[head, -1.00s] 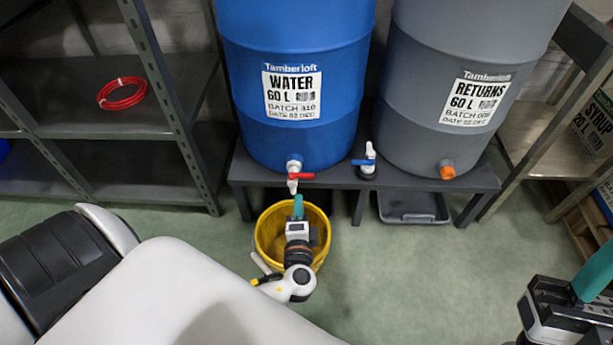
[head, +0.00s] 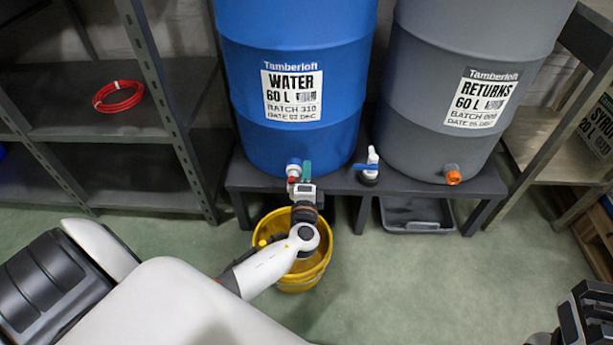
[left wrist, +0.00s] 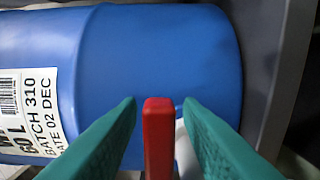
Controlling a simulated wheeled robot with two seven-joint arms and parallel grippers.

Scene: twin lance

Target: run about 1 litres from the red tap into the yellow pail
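The blue drum labelled WATER (head: 290,130) stands on a low dark bench. Its red tap (head: 292,181) is at the drum's lower front, mostly hidden by my left gripper (head: 306,172). In the left wrist view the red handle (left wrist: 158,135) stands between my two teal fingers (left wrist: 160,105), with a gap on each side, so the gripper is open around it. The yellow pail (head: 300,277) stands on the floor below the tap, partly covered by my left arm. It looks empty where I can see in. My right gripper (head: 587,312) is at the lower right, cut off by the frame.
A grey drum labelled RETURNS (head: 450,95) with an orange outlet stands to the right. A tap with a blue handle (head: 367,168) sits between the drums. A dark tray (head: 418,215) lies under the bench (head: 480,188). A shelf with a red coil (head: 118,95) is at left.

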